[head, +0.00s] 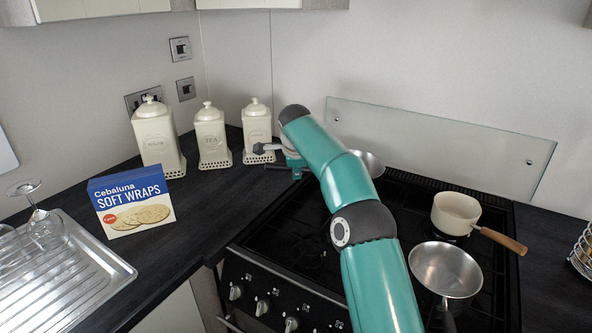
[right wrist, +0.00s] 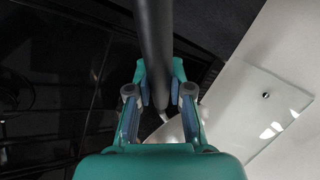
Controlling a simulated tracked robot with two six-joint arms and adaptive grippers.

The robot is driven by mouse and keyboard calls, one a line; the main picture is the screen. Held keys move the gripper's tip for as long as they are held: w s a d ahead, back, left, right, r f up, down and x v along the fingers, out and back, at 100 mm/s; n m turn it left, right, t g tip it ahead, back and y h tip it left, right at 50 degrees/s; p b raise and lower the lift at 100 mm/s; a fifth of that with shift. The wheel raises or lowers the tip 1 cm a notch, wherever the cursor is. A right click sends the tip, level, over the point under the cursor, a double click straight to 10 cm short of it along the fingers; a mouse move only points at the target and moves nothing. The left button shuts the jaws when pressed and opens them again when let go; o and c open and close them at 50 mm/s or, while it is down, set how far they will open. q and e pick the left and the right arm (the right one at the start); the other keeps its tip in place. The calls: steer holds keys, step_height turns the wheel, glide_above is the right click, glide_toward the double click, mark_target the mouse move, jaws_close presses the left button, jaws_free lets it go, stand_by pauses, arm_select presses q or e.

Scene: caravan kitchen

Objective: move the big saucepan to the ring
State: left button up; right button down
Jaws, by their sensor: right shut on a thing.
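My right gripper (head: 278,160) is over the back left of the hob, close to the canisters. In the right wrist view it is shut on a dark round handle (right wrist: 154,40). The handle runs to a steel pan (right wrist: 172,130), mostly hidden behind the gripper. In the head view a steel pan (head: 371,162) shows behind my right arm at the back of the hob, its left part hidden; it appears to be the held big saucepan. Another steel pan (head: 446,269) stands at the front right of the hob (head: 290,240). My left gripper is not in view.
A cream saucepan (head: 456,213) with a wooden handle stands at the back right of the hob. Cream canisters (head: 212,135) stand left of the gripper. A wraps box (head: 132,200) and a steel drainer (head: 60,275) are further left. A glass splashback (head: 435,145) stands behind the hob.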

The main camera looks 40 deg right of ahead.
steer(key=c, duration=1.1)
jaws_free()
steer(key=shift+o, duration=0.2)
steer(key=shift+s+a+r+p, duration=0.1)
steer(key=shift+r+p, duration=0.25)
steer(key=shift+r, duration=0.3)
steer(key=v, duration=1.1)
steer(key=shift+s+r, duration=0.15)
steer(key=shift+a, duration=0.15)
